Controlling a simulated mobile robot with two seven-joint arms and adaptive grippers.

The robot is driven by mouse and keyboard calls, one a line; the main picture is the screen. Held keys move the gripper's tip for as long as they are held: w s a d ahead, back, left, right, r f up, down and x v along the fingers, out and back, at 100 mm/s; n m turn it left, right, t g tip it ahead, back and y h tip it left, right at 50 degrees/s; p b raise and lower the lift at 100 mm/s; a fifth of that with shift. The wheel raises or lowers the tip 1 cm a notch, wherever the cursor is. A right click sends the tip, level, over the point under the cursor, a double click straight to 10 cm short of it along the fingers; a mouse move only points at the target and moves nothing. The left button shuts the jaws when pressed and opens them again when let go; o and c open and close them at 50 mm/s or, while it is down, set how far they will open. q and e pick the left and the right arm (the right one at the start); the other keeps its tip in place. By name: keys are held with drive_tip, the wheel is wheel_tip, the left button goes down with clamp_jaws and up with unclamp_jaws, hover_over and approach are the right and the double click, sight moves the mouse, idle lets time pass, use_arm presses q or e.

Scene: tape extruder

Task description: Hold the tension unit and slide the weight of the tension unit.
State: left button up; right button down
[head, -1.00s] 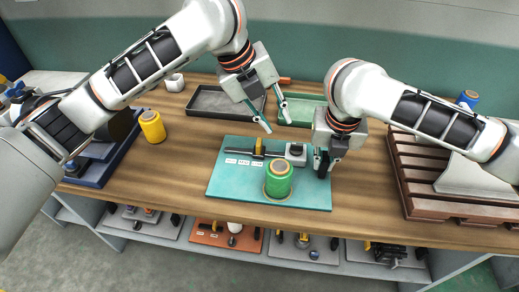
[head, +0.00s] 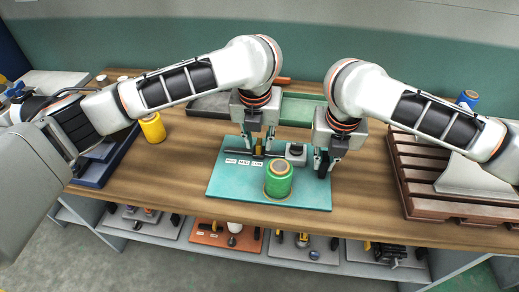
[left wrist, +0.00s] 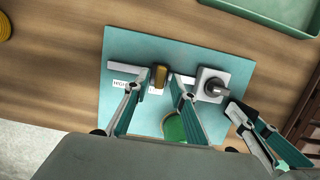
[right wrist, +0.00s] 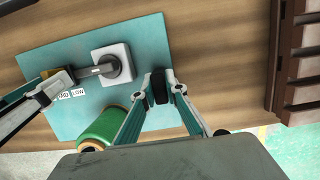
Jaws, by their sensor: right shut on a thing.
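The tension unit lies on a teal board: a grey bar with a gold-yellow weight (left wrist: 158,77) on it, and a light grey block (right wrist: 112,62) with a dark round top at the bar's right end. My left gripper (head: 259,150) points down over the bar. Its fingers are open, one on each side of the weight in the left wrist view (left wrist: 155,84); I cannot tell if they touch it.
A green tape roll (head: 278,180) stands on the teal board (head: 235,182) in front of the bar. High-to-low labels (head: 243,162) lie before the bar. Trays (head: 302,110) are behind, a brown slatted rack (head: 415,190) is right, and a yellow roll (head: 152,127) is left.

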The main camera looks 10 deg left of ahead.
sight(259, 143)
use_arm(q)
drive_tip(key=shift+x, duration=1.5)
clamp_jaws()
